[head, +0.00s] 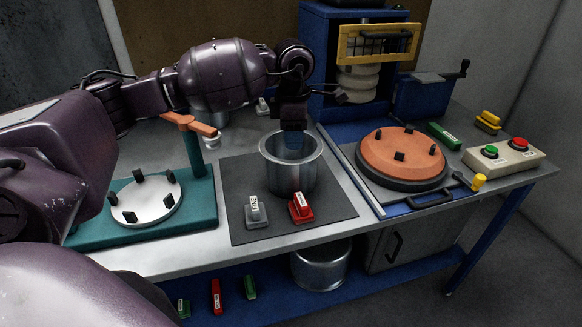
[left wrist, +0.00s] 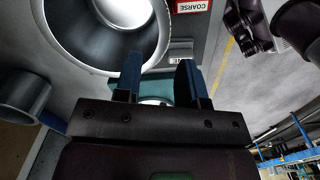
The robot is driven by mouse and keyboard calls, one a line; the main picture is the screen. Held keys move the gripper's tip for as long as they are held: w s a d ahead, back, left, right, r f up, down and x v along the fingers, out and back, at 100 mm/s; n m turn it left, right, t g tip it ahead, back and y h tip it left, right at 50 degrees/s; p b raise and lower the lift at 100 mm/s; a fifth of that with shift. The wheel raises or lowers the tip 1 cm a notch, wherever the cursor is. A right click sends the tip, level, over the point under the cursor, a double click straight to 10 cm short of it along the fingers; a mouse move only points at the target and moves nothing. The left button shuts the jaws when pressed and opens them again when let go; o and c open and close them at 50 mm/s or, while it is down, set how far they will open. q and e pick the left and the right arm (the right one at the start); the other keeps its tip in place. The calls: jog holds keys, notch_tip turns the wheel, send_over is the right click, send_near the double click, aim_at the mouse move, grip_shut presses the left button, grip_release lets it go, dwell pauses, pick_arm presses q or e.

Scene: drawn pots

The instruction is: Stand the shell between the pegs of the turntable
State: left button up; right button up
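The shell, an open metal pot (head: 290,178), stands upright on a dark mat (head: 236,180). It fills the upper left of the left wrist view (left wrist: 62,45). Two discs with black pegs show: a white one (head: 150,205) on a teal base at left, and an orange one (head: 380,160) on a dark round base at right. Both are empty between their pegs. My left gripper (head: 293,140) points down at the pot's far rim. In the left wrist view its blue fingers (left wrist: 159,80) are apart, with the rim seemingly between them; contact cannot be told. My right gripper is not seen.
A grey block (head: 256,214) and a red block (head: 300,210) stand before the pot. An orange-topped teal post (head: 193,150) rises beside the white disc. A button box (head: 505,155) and blue press (head: 322,70) are at right and back. Another pot (head: 320,268) sits below.

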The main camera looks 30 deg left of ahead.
aim_at(293, 171)
pick_arm(q)
jog(key=shift+a+f, duration=0.15)
jog(key=shift+a, duration=0.05)
jog(key=shift+f, duration=5.2)
grip_shut()
